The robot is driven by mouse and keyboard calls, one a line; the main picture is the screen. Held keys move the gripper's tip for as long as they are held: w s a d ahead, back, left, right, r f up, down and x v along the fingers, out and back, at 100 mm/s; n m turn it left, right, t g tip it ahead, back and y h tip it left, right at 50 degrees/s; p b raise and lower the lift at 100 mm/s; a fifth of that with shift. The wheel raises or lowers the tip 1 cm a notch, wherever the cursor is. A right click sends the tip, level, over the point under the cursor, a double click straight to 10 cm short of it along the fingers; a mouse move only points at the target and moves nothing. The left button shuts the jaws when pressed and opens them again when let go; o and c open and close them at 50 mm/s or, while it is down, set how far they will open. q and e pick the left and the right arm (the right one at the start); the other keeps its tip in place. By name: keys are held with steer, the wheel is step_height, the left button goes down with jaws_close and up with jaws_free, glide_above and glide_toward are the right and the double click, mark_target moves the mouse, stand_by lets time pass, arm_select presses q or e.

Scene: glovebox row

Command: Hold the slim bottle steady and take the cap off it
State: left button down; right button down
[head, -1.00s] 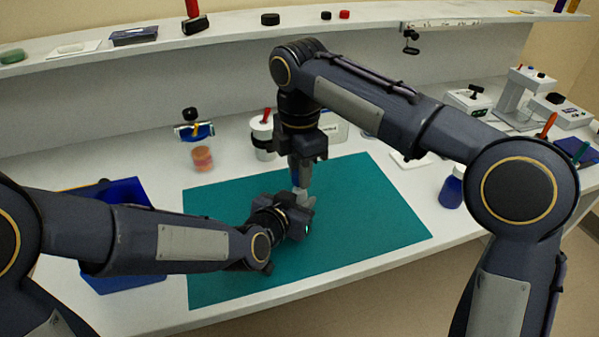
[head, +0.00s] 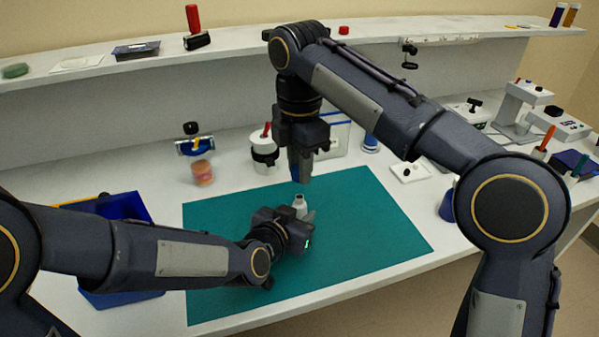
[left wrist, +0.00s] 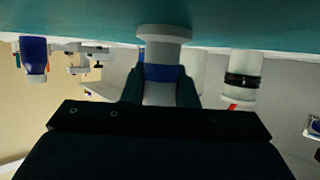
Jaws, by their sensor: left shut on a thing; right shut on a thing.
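The slim bottle (head: 299,203) stands upright over the teal mat, its pale neck showing bare at the top. My left gripper (head: 304,215) is shut around its body from the side. In the left wrist view the picture is upside down; the white bottle (left wrist: 164,53) with a blue band sits between the left gripper's fingers (left wrist: 160,90). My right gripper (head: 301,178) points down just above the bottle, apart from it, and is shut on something. That is likely the cap, but the fingers mostly hide it.
The teal mat (head: 370,225) is otherwise clear. A blue bin (head: 122,207) stands left, beside my left arm. A pinkish jar (head: 202,173) and a white pot with a black band (head: 264,152) stand behind the mat. A blue bottle (head: 446,205) is partly hidden by my right arm.

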arm_select(q)
steer(key=c, duration=1.1)
jaws_free()
steer(key=shift+o, duration=0.2)
